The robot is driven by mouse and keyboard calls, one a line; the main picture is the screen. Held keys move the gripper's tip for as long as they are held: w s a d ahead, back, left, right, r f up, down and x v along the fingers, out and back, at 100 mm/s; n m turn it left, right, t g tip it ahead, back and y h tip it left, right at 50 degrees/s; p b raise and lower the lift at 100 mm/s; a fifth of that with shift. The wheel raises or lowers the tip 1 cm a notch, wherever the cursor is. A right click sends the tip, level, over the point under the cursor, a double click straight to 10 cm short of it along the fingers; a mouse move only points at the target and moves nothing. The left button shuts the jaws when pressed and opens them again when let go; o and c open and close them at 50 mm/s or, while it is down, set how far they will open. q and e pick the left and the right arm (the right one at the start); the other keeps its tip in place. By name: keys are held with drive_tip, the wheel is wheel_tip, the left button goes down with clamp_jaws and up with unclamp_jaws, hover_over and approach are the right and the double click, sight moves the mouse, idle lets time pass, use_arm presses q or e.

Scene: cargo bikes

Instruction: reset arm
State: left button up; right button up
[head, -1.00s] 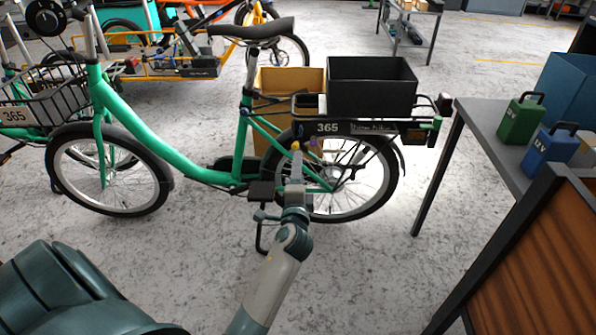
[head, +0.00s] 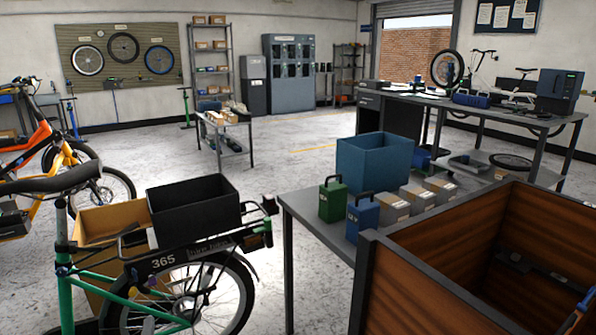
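A grey finger-like piece (head: 147,325) shows at the bottom left edge, in front of the green bike's rear wheel (head: 220,300). A small yellow spot and a purple spot lie just above it. It appears to be the end of one of my grippers, but most of it is cut off by the frame. I cannot tell whether it is open or what it touches. My other gripper is not in view.
The green bike's rack carries a black crate (head: 195,212), with a cardboard box (head: 105,222) behind. A table (head: 310,215) holds green and blue canisters, grey boxes and a blue bin (head: 373,165). A wooden-sided box (head: 410,290) fills the lower right.

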use_arm(q)
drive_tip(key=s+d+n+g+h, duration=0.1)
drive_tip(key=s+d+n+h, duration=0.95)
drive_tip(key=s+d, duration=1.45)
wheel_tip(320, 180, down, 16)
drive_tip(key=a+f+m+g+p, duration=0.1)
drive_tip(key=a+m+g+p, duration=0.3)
drive_tip(key=p, duration=0.8)
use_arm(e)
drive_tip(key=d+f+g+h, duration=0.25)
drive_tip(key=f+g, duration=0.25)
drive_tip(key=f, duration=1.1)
use_arm(q)
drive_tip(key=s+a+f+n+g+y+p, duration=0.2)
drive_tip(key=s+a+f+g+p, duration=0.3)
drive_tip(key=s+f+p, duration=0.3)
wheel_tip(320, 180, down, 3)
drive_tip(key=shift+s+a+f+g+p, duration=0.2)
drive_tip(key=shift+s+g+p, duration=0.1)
drive_tip(key=shift+p, duration=0.25)
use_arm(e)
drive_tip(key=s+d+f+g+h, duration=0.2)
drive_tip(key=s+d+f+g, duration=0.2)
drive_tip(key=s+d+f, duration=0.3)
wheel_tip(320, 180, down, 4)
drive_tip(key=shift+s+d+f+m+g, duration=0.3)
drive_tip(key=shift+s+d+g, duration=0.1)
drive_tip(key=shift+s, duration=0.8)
